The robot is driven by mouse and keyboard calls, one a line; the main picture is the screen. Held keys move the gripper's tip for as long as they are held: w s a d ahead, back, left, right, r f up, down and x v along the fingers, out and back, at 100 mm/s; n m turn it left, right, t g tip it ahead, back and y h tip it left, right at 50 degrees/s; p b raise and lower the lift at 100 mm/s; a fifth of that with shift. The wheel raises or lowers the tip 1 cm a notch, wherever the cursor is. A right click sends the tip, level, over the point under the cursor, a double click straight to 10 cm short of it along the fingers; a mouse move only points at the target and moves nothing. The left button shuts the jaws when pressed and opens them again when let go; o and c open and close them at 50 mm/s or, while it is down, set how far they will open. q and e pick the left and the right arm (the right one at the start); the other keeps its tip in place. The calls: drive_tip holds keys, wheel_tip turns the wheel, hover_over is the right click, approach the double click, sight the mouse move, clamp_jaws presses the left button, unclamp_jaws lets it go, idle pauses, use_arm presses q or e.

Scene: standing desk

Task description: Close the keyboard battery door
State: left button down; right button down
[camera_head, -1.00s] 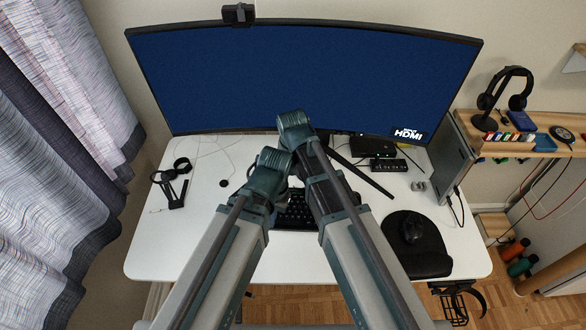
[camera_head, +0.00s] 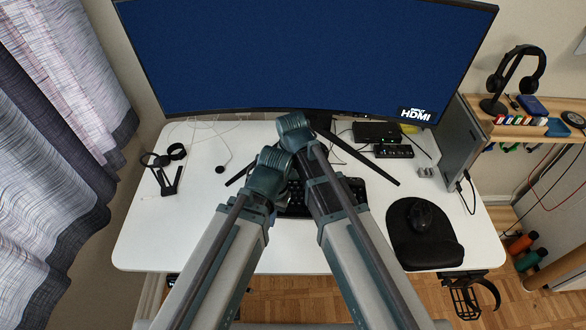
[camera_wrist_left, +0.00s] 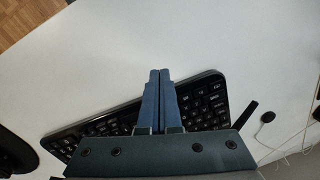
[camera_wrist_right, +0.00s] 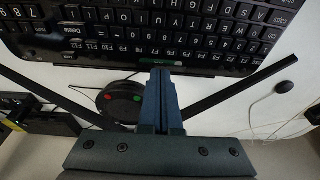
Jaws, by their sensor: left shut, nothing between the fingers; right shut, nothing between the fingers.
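The black keyboard (camera_head: 356,190) lies on the white desk, partly hidden behind my arms in the head view. In the left wrist view the keyboard (camera_wrist_left: 205,92) lies beneath my left gripper (camera_wrist_left: 159,73), whose fingers are together and empty. In the right wrist view the keyboard (camera_wrist_right: 215,28) fills the top, and my right gripper (camera_wrist_right: 160,72), shut and empty, has its tips at the keyboard's function-key edge. A small green strip shows on that edge by the tips. I cannot make out the battery door or whether it is open. Both grippers are hidden in the head view.
The monitor (camera_head: 300,55) stands behind, its dark stand legs (camera_head: 362,163) spread behind the keyboard. A mouse (camera_head: 420,214) rests on a black pad (camera_head: 425,250) at right. Headphones-like black items (camera_head: 165,172) lie at left. The desk front left is clear.

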use_arm(q)
drive_tip(key=shift+f, duration=0.1)
use_arm(e)
drive_tip(key=shift+s, duration=0.1)
use_arm(q)
drive_tip(key=shift+f, duration=0.15)
use_arm(e)
drive_tip(key=shift+s+f, duration=0.1)
drive_tip(key=shift+t, duration=0.4)
use_arm(q)
drive_tip(key=shift+w+f+b, duration=0.15)
drive_tip(key=shift+f+b, duration=0.05)
drive_tip(key=shift+b, duration=0.2)
use_arm(e)
drive_tip(key=shift+s+a, duration=0.1)
drive_tip(key=shift+s, duration=0.15)
